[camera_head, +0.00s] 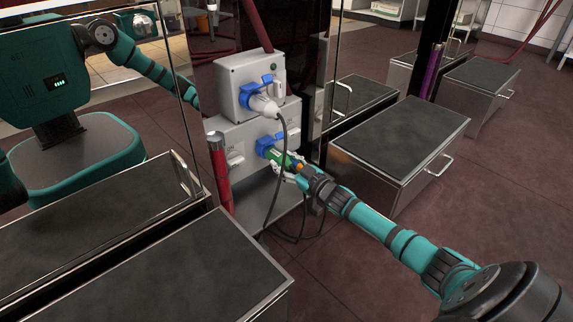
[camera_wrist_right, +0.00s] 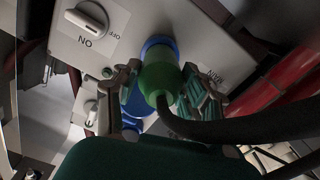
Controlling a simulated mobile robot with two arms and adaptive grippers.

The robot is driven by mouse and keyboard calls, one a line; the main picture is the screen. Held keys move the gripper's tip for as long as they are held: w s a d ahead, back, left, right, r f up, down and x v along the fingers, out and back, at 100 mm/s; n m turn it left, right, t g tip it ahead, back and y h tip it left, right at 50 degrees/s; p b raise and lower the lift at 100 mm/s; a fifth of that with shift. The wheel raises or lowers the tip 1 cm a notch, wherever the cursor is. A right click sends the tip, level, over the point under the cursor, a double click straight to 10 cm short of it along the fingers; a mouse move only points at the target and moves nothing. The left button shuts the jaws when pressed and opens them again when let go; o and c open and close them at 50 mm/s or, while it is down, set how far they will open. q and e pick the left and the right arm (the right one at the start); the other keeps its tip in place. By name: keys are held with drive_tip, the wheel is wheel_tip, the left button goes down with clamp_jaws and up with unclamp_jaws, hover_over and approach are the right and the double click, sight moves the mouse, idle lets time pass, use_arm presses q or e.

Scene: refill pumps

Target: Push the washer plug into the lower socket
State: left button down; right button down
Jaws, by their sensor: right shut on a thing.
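The washer plug is green (camera_head: 279,158), with a dark cable, and shows from behind in the right wrist view (camera_wrist_right: 159,78). My right gripper (camera_head: 287,167) is shut around it; in the right wrist view its fingers (camera_wrist_right: 163,88) flank the plug. The plug's front end meets the blue lower socket (camera_head: 264,145) on the grey box. The socket's blue rim (camera_wrist_right: 158,44) shows at the plug's front in the right wrist view. How deep the plug sits cannot be told. My left gripper is not in view.
Above, a whitish plug (camera_head: 264,104) with a hanging grey cable sits in the blue upper socket. A rotary switch (camera_head: 235,157) is beside the lower socket. A red post (camera_head: 220,172) stands left of the box. Dark-topped metal cabinets (camera_head: 395,140) flank the space; floor is open at right.

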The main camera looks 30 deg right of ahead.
drive_tip(key=shift+w, duration=0.25)
drive_tip(key=c, duration=0.6)
unclamp_jaws()
drive_tip(key=shift+s, duration=0.1)
drive_tip(key=shift+s+f, duration=0.1)
drive_tip(key=shift+s, duration=0.2)
drive_tip(key=s, duration=0.3)
drive_tip(key=s+d, duration=0.1)
drive_tip(key=s, duration=0.7)
drive_tip(key=shift+d, duration=0.3)
drive_tip(key=shift+r, duration=0.2)
